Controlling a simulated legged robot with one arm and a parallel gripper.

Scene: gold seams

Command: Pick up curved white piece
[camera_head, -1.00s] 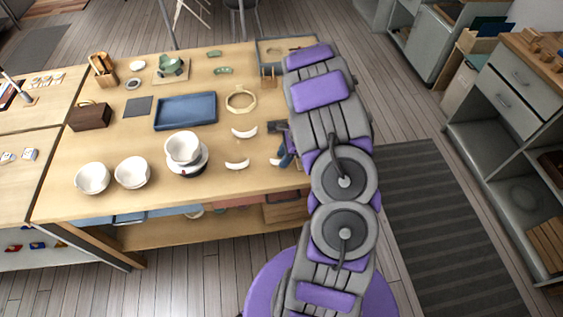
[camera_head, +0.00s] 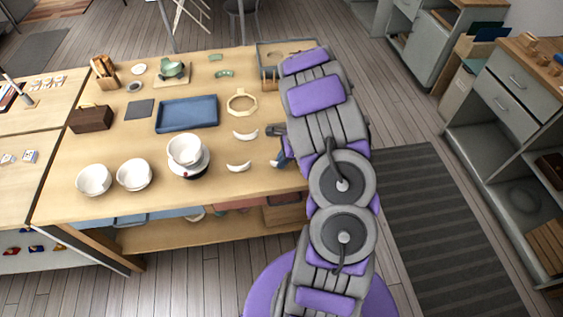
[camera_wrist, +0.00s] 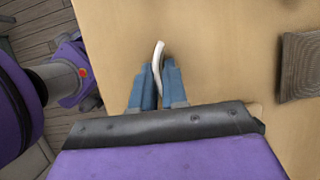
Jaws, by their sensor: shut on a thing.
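A curved white piece (camera_wrist: 158,60) stands between the two blue fingers of my gripper (camera_wrist: 158,86) in the wrist view. The fingers are shut on it, and its upper end sticks out past the fingertips. Its lower part is hidden between the fingers. In the head view my gripper (camera_head: 281,158) is low over the right end of the wooden table (camera_head: 225,185), mostly hidden by my arm. Two other curved white pieces, an upper one (camera_head: 245,136) and a lower one (camera_head: 239,167), lie on the table to the left of my gripper.
White bowls (camera_head: 94,180) stand at the table's front left, with one stacked on a dish (camera_head: 205,160). A blue tray (camera_head: 187,113) and a gold-coloured ring-shaped frame (camera_head: 242,103) lie behind. A dark textured pad (camera_wrist: 298,66) shows in the wrist view.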

